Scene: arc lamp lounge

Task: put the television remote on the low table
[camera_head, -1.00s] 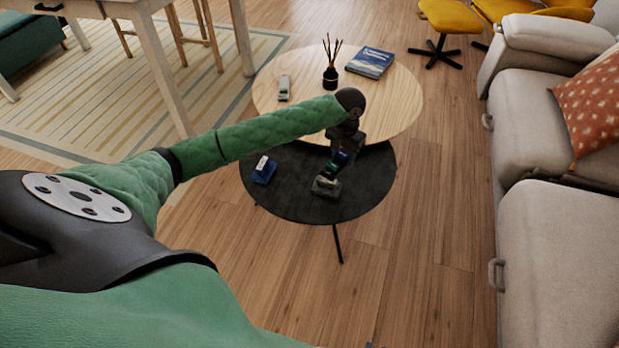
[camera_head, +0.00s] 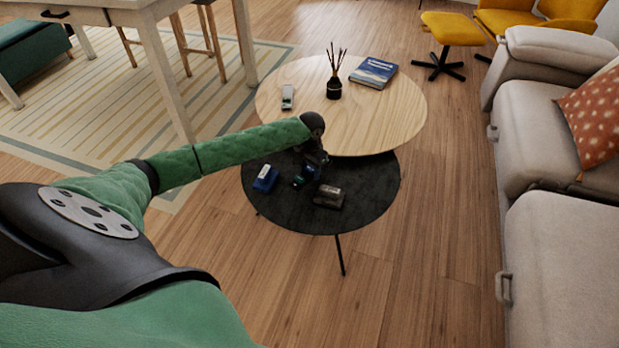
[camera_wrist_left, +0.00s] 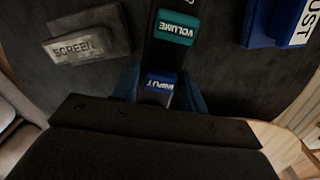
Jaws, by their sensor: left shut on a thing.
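My left gripper (camera_head: 308,172) is over the black round low table (camera_head: 345,215), shut on the television remote (camera_head: 299,182). In the left wrist view the remote is a dark bar (camera_wrist_left: 160,52) with a teal VOLUME key and a blue INPUT key; it points away from the gripper (camera_wrist_left: 158,100). I cannot tell whether the remote touches the tabletop. It lies between a grey block marked SCREEN (camera_wrist_left: 88,47), also in the head view (camera_head: 328,196), and a blue block with partly cut-off lettering (camera_wrist_left: 275,22), also in the head view (camera_head: 265,179). My right gripper is out of view.
A pale wooden round table (camera_head: 390,115) adjoins behind, with a reed diffuser (camera_head: 334,88), a blue book (camera_head: 373,72) and a small grey-white device (camera_head: 287,97). A beige sofa (camera_head: 560,250) stands at right. The black table's front is clear.

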